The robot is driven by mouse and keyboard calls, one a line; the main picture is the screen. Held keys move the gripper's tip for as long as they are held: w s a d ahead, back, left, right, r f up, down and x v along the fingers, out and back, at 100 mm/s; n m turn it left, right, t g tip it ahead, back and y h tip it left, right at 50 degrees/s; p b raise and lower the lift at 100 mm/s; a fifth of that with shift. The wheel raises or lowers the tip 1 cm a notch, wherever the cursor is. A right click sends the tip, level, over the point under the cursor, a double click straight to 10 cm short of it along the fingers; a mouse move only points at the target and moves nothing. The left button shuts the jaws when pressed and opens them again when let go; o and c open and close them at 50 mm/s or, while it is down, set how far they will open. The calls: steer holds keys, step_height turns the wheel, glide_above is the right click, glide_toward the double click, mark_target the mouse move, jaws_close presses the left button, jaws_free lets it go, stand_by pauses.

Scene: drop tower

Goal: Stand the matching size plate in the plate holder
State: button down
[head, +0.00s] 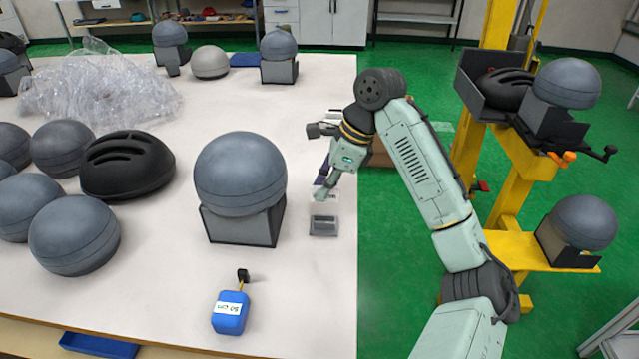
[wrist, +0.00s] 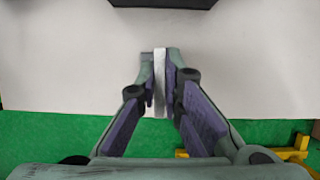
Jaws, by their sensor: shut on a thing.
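My gripper (head: 323,193) is low over the right edge of the white table, pointing down. In the wrist view its fingers (wrist: 160,98) are shut on a thin pale plate (wrist: 160,72), seen edge-on between them. A small grey holder (head: 323,227) sits on the table just in front of the gripper in the head view. The plate is mostly hidden by the fingers in the head view, and its size marking cannot be read. I cannot tell whether the plate touches the holder.
A grey ball headform on a dark block (head: 240,190) stands close left of the holder. Ball headforms and a black helmet (head: 127,165) fill the left. The yellow drop tower (head: 510,190) stands to the right.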

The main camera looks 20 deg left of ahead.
mark_target(325, 202)
steer(key=shift+f+b, duration=2.15)
steer(key=shift+b, duration=0.55)
steer(key=shift+p, duration=0.7)
steer(key=shift+f, duration=0.65)
steer(key=c, duration=1.7)
jaws_free()
steer(key=shift+o, duration=0.2)
steer(key=v, duration=1.2)
